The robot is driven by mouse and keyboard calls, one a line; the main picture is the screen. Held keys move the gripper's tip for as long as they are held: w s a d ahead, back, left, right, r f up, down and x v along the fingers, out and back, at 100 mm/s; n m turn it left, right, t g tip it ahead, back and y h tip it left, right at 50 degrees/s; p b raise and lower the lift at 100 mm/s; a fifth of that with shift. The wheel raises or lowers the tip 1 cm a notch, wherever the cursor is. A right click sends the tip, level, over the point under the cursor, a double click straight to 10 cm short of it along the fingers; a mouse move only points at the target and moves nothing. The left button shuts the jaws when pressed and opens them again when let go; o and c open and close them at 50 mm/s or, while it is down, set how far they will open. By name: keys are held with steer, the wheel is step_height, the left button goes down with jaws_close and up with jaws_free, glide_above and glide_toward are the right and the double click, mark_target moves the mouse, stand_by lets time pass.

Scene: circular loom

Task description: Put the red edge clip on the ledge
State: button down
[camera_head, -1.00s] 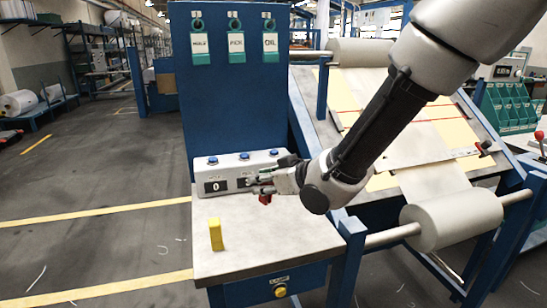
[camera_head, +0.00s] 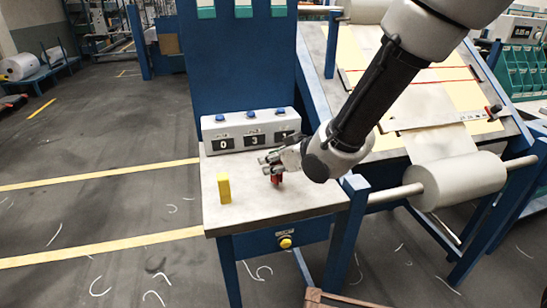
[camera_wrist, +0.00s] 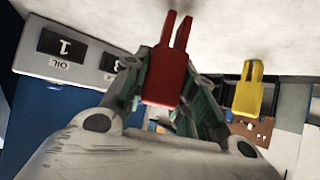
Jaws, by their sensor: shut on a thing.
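The red edge clip (camera_head: 277,180) is in my gripper (camera_head: 271,165), over the grey-topped ledge (camera_head: 275,207). In the wrist view the red clip (camera_wrist: 166,82) sits between the fingers of my gripper (camera_wrist: 168,92), its two prongs pointing to the top of the picture. The pale ledge surface (camera_wrist: 225,30) is beyond the prongs. My gripper is shut on the clip. I cannot tell whether the clip touches the ledge.
A yellow clip (camera_head: 223,188) stands upright on the ledge left of my gripper; it also shows in the wrist view (camera_wrist: 248,96). A grey counter box (camera_head: 250,131) stands behind. The ledge's front part is clear. A roll (camera_head: 458,187) is at right.

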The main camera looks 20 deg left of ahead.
steer(key=shift+f, duration=0.45)
steer(key=c, duration=1.1)
jaws_free()
